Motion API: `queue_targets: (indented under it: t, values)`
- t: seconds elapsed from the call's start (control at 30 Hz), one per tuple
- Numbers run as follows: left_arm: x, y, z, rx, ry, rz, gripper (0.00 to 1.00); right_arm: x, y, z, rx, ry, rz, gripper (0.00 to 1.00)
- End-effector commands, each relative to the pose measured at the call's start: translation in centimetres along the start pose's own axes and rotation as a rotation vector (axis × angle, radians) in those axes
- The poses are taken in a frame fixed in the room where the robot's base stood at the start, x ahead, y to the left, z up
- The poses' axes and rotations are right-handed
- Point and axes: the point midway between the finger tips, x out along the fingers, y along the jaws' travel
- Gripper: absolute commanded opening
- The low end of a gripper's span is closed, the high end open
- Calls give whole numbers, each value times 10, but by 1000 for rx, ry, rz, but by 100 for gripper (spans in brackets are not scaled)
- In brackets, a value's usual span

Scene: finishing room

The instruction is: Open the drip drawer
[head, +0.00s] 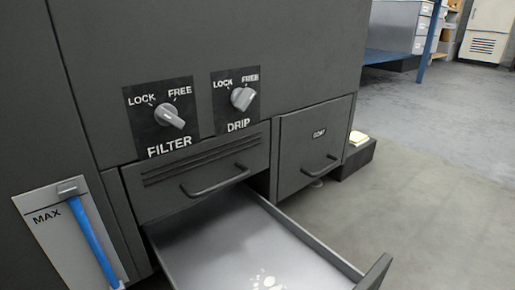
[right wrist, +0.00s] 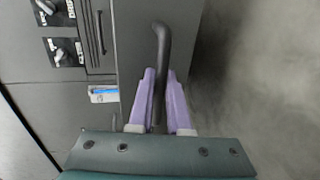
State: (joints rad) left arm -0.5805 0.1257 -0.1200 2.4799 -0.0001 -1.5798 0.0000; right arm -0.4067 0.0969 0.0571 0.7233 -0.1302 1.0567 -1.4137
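In the head view a low metal drawer (head: 225,245) stands pulled well out of the dark cabinet, with a pale stain inside. Its front panel (head: 374,275) is at the lower right. No label shows on it. The DRIP knob (head: 242,98) points towards FREE. The FILTER knob (head: 169,116) lies slanted from upper left to lower right. In the right wrist view the purple fingers of my right gripper (right wrist: 162,90) are on both sides of a dark bar handle (right wrist: 161,45) on a grey front panel (right wrist: 134,45), and appear closed on it. My left gripper is out of view.
A shut slotted drawer with a handle (head: 213,182) sits above the open one. Another shut front (head: 312,145) is to its right. A MAX gauge with a blue strip (head: 90,240) is at lower left. Open floor (head: 440,190) lies to the right; a blue-framed table (head: 395,57) stands behind.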

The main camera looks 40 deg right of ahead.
Motion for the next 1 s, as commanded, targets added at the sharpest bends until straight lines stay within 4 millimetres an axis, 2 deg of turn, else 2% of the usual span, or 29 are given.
queue_targets:
  t: [0.03, 0.27, 0.57, 0.67, 1.0]
  values:
    - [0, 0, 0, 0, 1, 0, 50, 0, 1, 0, 0, 0, 5, 20]
    - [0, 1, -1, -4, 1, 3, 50, 0, 1, 0, 0, 0, 2, 46]
    - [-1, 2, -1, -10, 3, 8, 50, -4, 0, 0, 0, 0, -1, 46]
    - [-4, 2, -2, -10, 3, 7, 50, -16, 1, 0, 0, 0, -3, 46]
    - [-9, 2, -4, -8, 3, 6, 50, -82, 0, 0, 0, 0, -2, 46]
